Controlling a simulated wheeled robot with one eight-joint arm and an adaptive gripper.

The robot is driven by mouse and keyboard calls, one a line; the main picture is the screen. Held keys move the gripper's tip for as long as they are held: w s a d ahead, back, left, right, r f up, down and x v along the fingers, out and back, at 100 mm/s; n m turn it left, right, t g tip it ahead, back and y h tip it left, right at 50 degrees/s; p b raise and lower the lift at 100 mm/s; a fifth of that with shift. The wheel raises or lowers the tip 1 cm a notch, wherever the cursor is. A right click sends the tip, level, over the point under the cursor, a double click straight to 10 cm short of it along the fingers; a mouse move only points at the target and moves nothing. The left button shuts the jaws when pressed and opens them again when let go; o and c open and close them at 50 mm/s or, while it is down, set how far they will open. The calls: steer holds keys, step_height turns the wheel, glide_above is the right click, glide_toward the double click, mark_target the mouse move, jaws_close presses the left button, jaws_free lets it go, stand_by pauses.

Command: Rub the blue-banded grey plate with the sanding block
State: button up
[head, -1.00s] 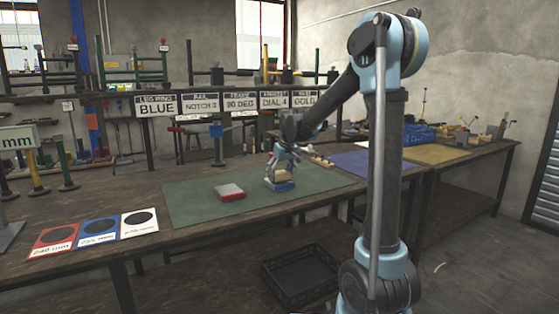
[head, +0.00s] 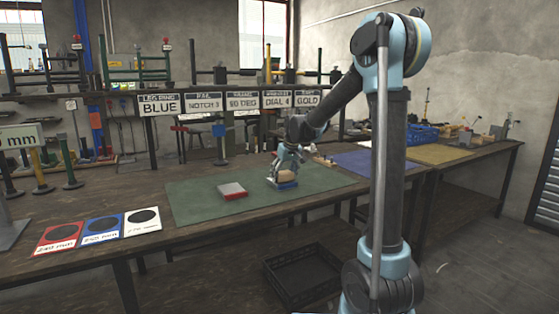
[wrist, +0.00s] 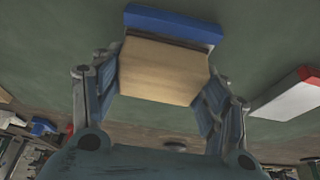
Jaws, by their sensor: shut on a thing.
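My gripper (head: 287,171) is shut on the tan sanding block (head: 287,176), with one finger on each side of it; the block also fills the middle of the wrist view (wrist: 160,75). The blue-banded grey plate (head: 283,185) lies flat on the green mat under the block. In the wrist view only its blue band (wrist: 175,25) shows clearly, beyond the block's far edge; its grey top is mostly hidden. The block looks to be on or just over the plate; I cannot tell whether they touch.
A red-banded grey plate (head: 231,191) lies on the green mat (head: 200,208) to the left, apart from my gripper. Red, blue and white cards (head: 101,229) lie at the table's left front. A blue mat (head: 372,162) is to the right. A black crate (head: 303,276) sits below.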

steer(key=r, duration=0.4)
steer(key=shift+a, duration=0.2)
steer(key=shift+a+r, duration=0.1)
steer(key=shift+r, duration=1.75)
